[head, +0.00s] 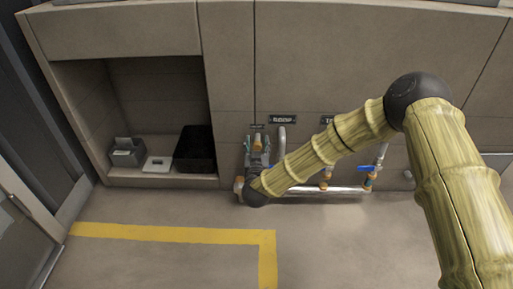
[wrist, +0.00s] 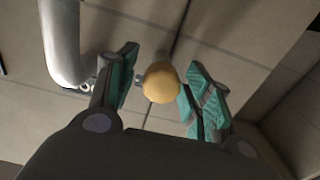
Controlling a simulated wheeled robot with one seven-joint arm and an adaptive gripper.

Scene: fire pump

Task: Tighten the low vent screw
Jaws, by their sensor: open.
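My gripper (wrist: 161,72) is open, with its teal-padded fingers on either side of a round yellow-brass knob (wrist: 161,83) in the wrist view. The left finger is close to the knob, and a small grey stub shows between them. The right finger stands a little apart from it. In the head view my gripper (head: 258,158) is low at the wall, around the brass part (head: 258,143). I cannot tell for sure which part is the low vent screw; no separate screw head shows clearly.
A grey bent pipe (wrist: 62,45) stands left of my gripper in the wrist view. In the head view a blue-handled valve (head: 368,168) and a horizontal pipe (head: 345,190) are to the right. A black bin (head: 194,150) stands in the alcove to the left. The floor in front is clear.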

